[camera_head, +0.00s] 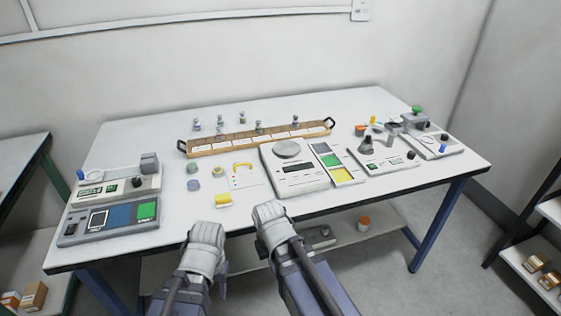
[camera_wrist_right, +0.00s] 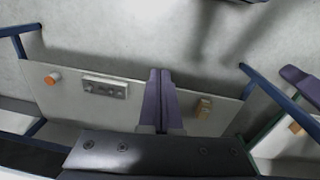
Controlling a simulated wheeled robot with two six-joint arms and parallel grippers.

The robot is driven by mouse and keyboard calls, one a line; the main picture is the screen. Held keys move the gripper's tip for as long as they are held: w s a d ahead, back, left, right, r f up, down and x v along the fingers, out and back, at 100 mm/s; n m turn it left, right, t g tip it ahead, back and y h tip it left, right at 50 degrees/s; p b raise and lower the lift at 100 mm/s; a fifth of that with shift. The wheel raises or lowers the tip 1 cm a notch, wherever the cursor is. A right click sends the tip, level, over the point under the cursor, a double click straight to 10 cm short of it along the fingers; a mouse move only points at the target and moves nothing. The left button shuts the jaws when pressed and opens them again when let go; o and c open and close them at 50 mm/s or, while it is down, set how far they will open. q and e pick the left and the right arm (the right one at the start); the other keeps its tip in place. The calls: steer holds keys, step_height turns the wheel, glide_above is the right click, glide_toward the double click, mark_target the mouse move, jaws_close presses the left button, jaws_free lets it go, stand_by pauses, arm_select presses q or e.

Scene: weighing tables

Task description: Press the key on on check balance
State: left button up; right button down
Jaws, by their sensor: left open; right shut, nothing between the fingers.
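A balance with a round metal pan and dark display (camera_head: 297,167) stands at the table's middle front. Other instruments with small displays stand at the left (camera_head: 118,187) and right (camera_head: 385,163); their labels are too small to read, so I cannot tell which is the check balance. No key marked "on" is legible. My left gripper (camera_head: 190,290) is open, below the table's front edge. My right gripper (camera_head: 318,292) is shut and empty, also in front of the table. In the right wrist view its fingers (camera_wrist_right: 160,74) are together over the lower shelf.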

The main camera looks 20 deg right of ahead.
steer(key=w+d+r+m+p, duration=0.1)
steer(key=w+d+r+p, duration=0.1)
steer(key=r+p, duration=0.35)
steer(key=w+d+r+m+p, duration=0.1)
steer(key=d+r+m+p, duration=0.1)
steer(key=r+p, duration=0.4)
step_height(320, 180, up, 15)
steer(key=m+t+h+p, duration=0.5)
steer(key=m+h+p, duration=0.1)
steer(key=m, duration=1.2)
glide_above(280, 181)
steer(key=shift+w+f, duration=0.1)
steer(key=shift+f, duration=0.1)
step_height(280, 181, down, 9)
steer(key=b, duration=0.8)
steer(key=shift+b, duration=0.35)
steer(key=shift+f+b, duration=0.25)
steer(key=shift+b, duration=0.1)
